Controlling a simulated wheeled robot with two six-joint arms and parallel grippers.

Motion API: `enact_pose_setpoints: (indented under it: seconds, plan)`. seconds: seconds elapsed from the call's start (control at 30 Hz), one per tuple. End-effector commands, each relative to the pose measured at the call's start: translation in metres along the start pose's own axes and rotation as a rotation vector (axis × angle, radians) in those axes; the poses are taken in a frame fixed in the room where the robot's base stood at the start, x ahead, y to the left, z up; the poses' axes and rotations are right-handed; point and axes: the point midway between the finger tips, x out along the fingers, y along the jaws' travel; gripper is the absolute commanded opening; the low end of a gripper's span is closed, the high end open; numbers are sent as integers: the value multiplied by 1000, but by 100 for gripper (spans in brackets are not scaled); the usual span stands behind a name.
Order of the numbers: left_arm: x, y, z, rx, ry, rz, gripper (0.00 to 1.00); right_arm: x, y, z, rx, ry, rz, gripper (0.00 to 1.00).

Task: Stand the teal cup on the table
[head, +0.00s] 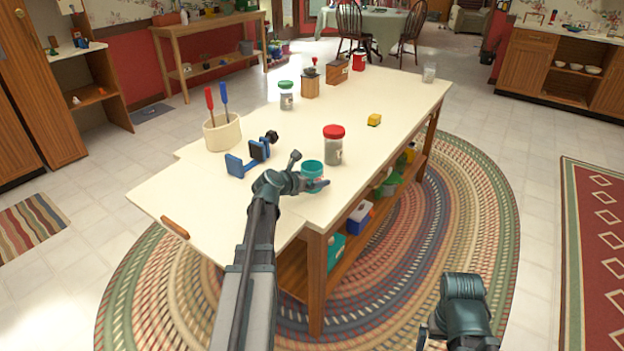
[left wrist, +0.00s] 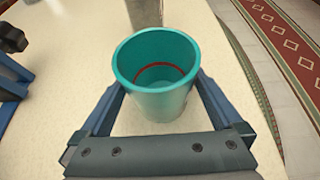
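The teal cup (head: 312,170) is upright at the near right corner of the cream-topped table (head: 215,182). It also shows in the left wrist view (left wrist: 157,92), open end up, with a red ring inside. My left gripper (head: 318,186) has one finger on each side of the cup, and both look pressed against its wall. The fingertips are partly hidden behind the cup. I cannot tell whether the cup's base touches the tabletop. My right arm is low at the bottom right, off the table, and its fingers do not show clearly.
A red-lidded jar (head: 333,146) stands just behind the cup. A blue clamp-like object (head: 252,154) and a utensil crock (head: 221,132) stand to the left. A yellow block (head: 374,119) lies farther right. The tabletop's front left is clear.

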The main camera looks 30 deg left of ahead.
Motion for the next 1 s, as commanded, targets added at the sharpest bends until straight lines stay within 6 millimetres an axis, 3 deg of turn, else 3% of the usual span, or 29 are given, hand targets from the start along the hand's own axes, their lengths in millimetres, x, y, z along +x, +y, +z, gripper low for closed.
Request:
enact_pose_setpoints:
  seconds: [0.17, 0.5, 0.7, 1.0]
  plan:
    - [-7, 0, 4, -1, 0, 1, 100, -7, 1, 0, 0, 0, 0, 100]
    - [-77, -1, 6, -2, 0, 3, 100, -39, 4, 2, 0, 0, 0, 100]
    - [-107, -1, 5, -1, 0, 1, 100, -51, 5, 3, 0, 0, 0, 100]
    - [-122, 0, 3, 0, 0, 0, 100, -56, 5, 3, 0, 0, 0, 100]
